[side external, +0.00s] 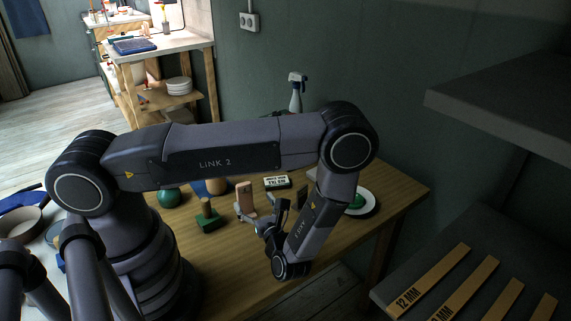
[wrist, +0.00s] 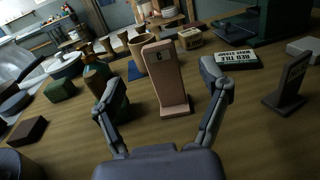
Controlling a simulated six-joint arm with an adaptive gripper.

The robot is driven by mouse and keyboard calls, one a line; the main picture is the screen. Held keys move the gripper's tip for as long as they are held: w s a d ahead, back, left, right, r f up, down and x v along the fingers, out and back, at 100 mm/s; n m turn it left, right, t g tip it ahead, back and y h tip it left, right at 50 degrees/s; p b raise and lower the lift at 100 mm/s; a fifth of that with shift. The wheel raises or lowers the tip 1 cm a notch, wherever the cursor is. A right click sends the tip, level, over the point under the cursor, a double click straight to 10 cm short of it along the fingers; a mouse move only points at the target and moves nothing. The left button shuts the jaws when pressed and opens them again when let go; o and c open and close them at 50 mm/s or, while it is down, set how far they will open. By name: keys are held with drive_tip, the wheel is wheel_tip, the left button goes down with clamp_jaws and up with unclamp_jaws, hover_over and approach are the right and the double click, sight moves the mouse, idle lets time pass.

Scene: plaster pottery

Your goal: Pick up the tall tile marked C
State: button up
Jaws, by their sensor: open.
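The tall tile marked C (wrist: 166,78) is pinkish-tan and stands upright on a small foot on the wooden table. In the wrist view it is near the middle, with its letter near the top. My gripper (wrist: 162,84) is open, its left finger left of the tile and its right finger right of it in the picture. The tile seems a little beyond the fingertips, and I see no contact. In the side view the pinkish tile (side external: 246,193) stands just behind my gripper (side external: 263,210), which partly hides its lower part.
A dark upright tile (wrist: 289,82) stands to the right. A brown block (wrist: 27,130) lies at the left. The table just in front of the tile looks clear.

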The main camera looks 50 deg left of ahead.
sight(245, 189)
drive_tip(key=a, duration=0.4)
drive_tip(key=w+a, duration=0.1)
drive_tip(key=a, duration=0.2)
drive_tip(key=shift+f, duration=0.3)
drive_tip(key=c, duration=1.3)
drive_tip(key=shift+r, duration=0.1)
drive_tip(key=shift+c, duration=0.2)
